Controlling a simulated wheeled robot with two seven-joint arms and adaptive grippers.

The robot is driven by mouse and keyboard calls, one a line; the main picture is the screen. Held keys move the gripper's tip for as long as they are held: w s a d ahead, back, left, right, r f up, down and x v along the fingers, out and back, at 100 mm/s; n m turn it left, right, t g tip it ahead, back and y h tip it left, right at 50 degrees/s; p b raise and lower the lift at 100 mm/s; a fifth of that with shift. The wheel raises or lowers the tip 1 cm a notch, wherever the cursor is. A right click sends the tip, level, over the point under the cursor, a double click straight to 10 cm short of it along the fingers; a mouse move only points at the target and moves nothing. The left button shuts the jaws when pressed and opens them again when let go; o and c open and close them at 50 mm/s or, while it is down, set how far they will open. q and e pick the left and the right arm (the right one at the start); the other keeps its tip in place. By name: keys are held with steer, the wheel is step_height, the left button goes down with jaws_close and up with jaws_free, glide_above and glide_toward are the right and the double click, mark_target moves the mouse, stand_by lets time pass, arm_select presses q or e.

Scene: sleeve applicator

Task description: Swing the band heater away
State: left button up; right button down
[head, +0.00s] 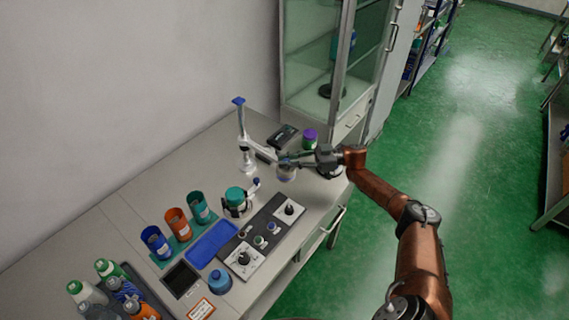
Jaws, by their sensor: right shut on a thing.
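A stand with an upright silver post and a blue top (240,122) is on the bench, with a light-coloured arm reaching right from it. The band heater (287,174), a pale round piece, is at the right end of that arm, near the bench's right side. My right gripper (290,160) reaches in from the right and is shut on the band heater at its upper edge; its fingers partly cover it. A jar with a teal lid (235,195) stands in a holder to the left of the band heater, apart from it. My left gripper is not in view.
A purple-lidded jar (309,138) and a dark device (284,136) stand behind my right gripper. A control panel (263,235) with knobs, a blue tray (211,244) and coloured cups (177,224) are nearer. A glass cabinet (315,60) stands behind the bench.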

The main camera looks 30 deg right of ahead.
steer(key=shift+w+d+r, duration=0.1)
steer(key=shift+d+r, duration=0.05)
steer(key=shift+d, duration=0.1)
steer(key=c, duration=1.8)
jaws_free()
steer(key=shift+d, duration=0.1)
steer(key=shift+c, duration=0.2)
steer(key=shift+o, duration=0.5)
steer(key=v, duration=1.1)
steer(key=shift+s+d, duration=0.3)
